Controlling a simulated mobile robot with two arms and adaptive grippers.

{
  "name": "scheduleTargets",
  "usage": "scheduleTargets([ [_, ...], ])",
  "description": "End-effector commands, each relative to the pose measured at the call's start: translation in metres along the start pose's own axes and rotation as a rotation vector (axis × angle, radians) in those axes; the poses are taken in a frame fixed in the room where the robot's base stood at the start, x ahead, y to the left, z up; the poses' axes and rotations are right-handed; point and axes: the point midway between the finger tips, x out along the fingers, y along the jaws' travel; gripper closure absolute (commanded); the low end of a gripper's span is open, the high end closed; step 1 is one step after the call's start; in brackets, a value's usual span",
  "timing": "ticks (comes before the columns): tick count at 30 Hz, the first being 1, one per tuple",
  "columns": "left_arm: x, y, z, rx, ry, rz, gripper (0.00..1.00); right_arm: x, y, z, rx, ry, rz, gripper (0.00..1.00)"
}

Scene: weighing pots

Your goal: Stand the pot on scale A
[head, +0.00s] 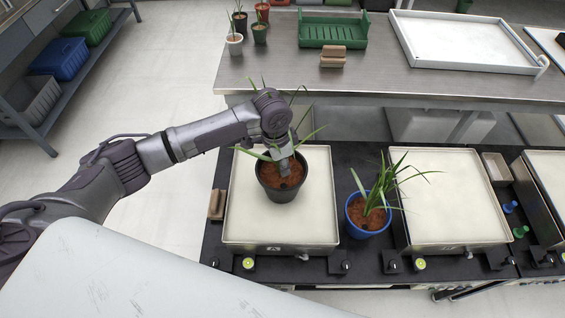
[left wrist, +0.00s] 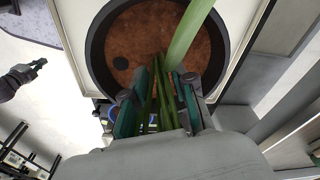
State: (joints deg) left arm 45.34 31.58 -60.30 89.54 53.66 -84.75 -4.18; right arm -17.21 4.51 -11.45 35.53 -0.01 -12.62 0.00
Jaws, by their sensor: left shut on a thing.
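A black pot (head: 272,190) with red-brown soil and long green leaves stands upright over the left scale's pale plate (head: 318,222). Whether its base touches the plate cannot be told. My left gripper (head: 284,158) reaches down over this pot and is shut on its plant. In the left wrist view the gripper's fingers (left wrist: 158,105) sit either side of the green stems, with the pot's dark rim (left wrist: 95,62) around the soil. A second scale (head: 450,195) to the right is empty. The scale labels are too small to read surely. My right gripper (left wrist: 38,66) shows small in the left wrist view.
A blue pot (head: 367,217) with a plant stands between the two scales. A brown block (head: 216,204) lies left of the left scale. A metal bench (head: 370,75) behind holds a green crate (head: 332,30), a white tray (head: 465,42) and small pots.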

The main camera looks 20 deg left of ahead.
Motion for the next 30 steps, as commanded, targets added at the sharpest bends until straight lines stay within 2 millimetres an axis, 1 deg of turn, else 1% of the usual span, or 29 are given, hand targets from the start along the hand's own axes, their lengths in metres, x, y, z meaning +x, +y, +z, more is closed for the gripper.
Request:
scheduleTargets([
  [11,0.002,-0.001,-0.001,-0.001,0.005,-0.002,1.00,-0.001,0.000,0.000,0.000,0.000,0.000,1.00],
  [12,0.004,0.000,0.000,-0.001,0.001,0.000,0.71,-0.001,0.000,0.000,0.000,0.000,0.000,1.00],
  [16,0.004,0.000,0.000,-0.001,0.001,0.000,0.49,-0.001,0.000,0.000,0.000,0.000,0.000,1.00],
  [26,0.002,-0.001,0.000,0.000,0.002,-0.001,0.49,0.000,0.001,0.000,-0.001,0.000,0.001,1.00],
  [29,-0.007,-0.001,-0.001,0.000,0.003,-0.002,0.49,-0.001,0.001,0.000,-0.001,0.000,0.001,1.00],
  [30,-0.013,-0.001,-0.001,-0.001,0.004,-0.003,0.49,-0.001,0.001,0.000,-0.001,0.000,0.001,1.00],
])
